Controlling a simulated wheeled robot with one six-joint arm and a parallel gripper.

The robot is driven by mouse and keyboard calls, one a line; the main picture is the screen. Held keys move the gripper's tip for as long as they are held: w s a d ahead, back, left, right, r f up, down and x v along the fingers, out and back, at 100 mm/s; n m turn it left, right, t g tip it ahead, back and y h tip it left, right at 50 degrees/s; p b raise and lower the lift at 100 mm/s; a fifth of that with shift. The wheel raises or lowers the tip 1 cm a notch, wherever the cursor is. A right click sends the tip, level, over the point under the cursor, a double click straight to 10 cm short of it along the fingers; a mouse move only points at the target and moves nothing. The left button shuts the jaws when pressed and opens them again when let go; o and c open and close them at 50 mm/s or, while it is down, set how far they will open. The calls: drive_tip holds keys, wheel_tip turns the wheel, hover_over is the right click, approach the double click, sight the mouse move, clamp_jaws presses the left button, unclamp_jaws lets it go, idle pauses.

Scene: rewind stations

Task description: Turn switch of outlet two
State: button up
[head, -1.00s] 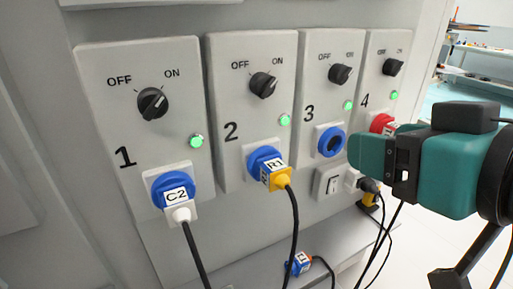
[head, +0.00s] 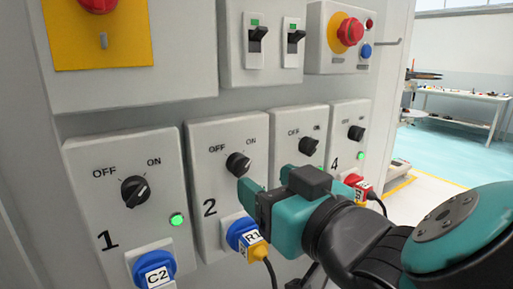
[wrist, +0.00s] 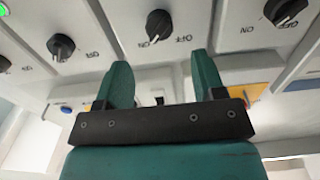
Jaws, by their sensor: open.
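The switch of outlet two (head: 238,165) is a black round knob with OFF at its left and ON at its right. Its white mark appears to point towards the ON side. In the wrist view the panel shows upside down, and this knob (wrist: 158,27) lies beyond and between my fingers. My teal gripper (head: 248,192) is just below and right of the knob in the head view, in front of the outlet two panel. It is open and empty, with no visible contact with the knob. Outlet two's green light is hidden behind it.
Outlet one's knob (head: 135,189) and lit green light (head: 177,219) are at the left. Outlet three's knob (head: 308,146) and outlet four's knob (head: 356,132) are at the right. A yellow R1 plug (head: 257,249) sits in blue socket two below. Breakers (head: 257,39) and a red emergency button (head: 350,31) are above.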

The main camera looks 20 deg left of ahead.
sight(244, 167)
drive_tip(key=p+x, duration=0.1)
drive_tip(key=x, duration=0.6)
drive_tip(key=shift+w+p, duration=0.15)
drive_tip(key=shift+p, duration=0.15)
drive_tip(key=c, duration=0.9)
drive_tip(key=shift+a, duration=0.2)
drive_tip(key=shift+d, duration=0.1)
